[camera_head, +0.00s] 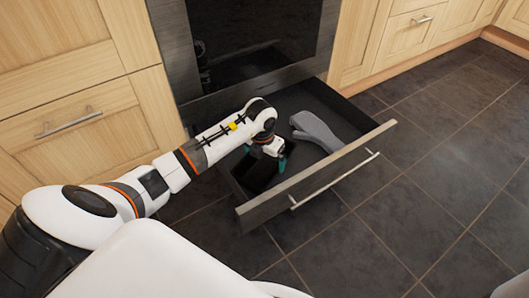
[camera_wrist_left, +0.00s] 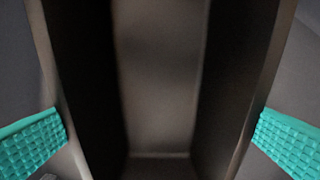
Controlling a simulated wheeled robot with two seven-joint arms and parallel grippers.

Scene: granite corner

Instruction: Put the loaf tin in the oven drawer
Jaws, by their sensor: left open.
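The loaf tin (camera_head: 256,174) is a dark, narrow box inside the open oven drawer (camera_head: 325,172), toward its left end. In the left wrist view the tin (camera_wrist_left: 160,85) fills the middle, and I look down into its empty inside. My left gripper (camera_head: 267,157) is low in the drawer over the tin. Its teal fingers (camera_wrist_left: 160,142) are open, one outside each long wall of the tin. I cannot tell if they touch the walls. The gripper and arm hide part of the tin. My right gripper is not in view.
A grey, curved item (camera_head: 316,131) lies in the drawer, right of the tin. The drawer front has a long bar handle (camera_head: 334,181). The dark oven (camera_head: 258,40) is above and behind. Wooden cabinets (camera_head: 80,110) stand on both sides. The tiled floor (camera_head: 430,170) to the right is clear.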

